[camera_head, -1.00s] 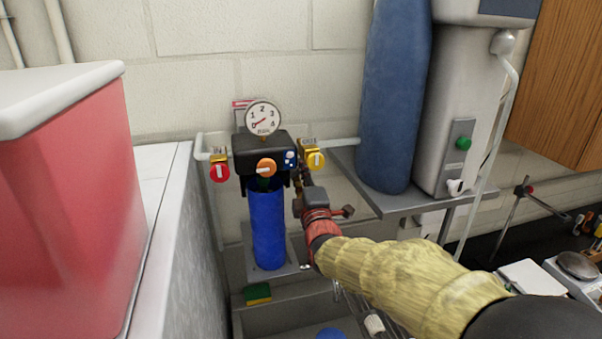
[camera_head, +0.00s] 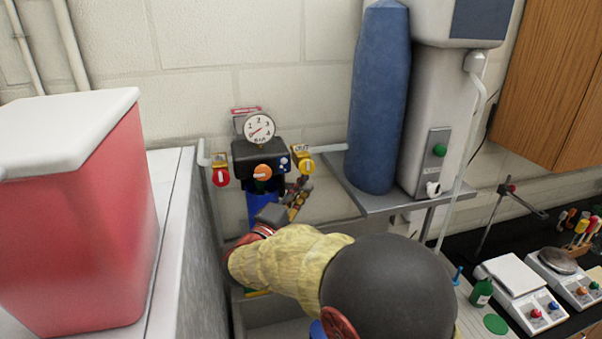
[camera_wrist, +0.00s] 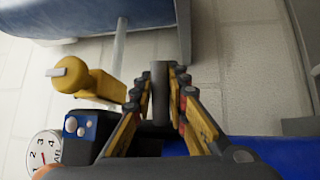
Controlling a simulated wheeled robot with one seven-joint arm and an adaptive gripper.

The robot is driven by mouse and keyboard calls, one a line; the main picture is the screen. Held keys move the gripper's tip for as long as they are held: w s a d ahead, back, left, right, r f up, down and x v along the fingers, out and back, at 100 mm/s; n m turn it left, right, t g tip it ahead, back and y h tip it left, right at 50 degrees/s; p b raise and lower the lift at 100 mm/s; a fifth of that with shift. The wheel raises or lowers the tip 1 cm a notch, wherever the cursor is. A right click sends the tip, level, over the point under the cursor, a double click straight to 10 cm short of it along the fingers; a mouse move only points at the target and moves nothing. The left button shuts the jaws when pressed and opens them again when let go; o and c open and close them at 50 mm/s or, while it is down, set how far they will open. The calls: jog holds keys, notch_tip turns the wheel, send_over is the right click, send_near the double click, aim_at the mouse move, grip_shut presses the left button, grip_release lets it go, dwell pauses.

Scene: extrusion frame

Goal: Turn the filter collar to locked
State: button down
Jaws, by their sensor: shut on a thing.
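The filter unit has a black head (camera_head: 258,155) with a round gauge (camera_head: 259,128) above it and a blue housing (camera_head: 263,205) below, mostly hidden by my arm. In the wrist view the housing (camera_wrist: 275,150) lies along the lower right. The collar between head and housing is largely hidden, so its position cannot be read. My gripper (camera_head: 296,192) is at the right front of the housing, just under the head. In the wrist view my gripper (camera_wrist: 163,85) is shut on a dark grey bar (camera_wrist: 160,95), which looks like the collar's handle.
A shelf (camera_head: 405,200) carries a blue cylinder (camera_head: 377,100). A red container (camera_head: 75,210) stands left.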

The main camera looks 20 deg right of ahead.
jog(key=shift+s+a+m+g+h+p, duration=0.2)
jog(key=shift+s+m+g+h+p, duration=0.3)
jog(key=shift+g+h, duration=0.15)
jog(key=shift+s+a+m+g+h+p, duration=0.2)
jog(key=shift+s+m+g+h+p, duration=0.2)
jog(key=shift+m+g+h, duration=0.2)
jog(key=c, duration=1.7)
grip_release()
jog(key=shift+w, duration=0.1)
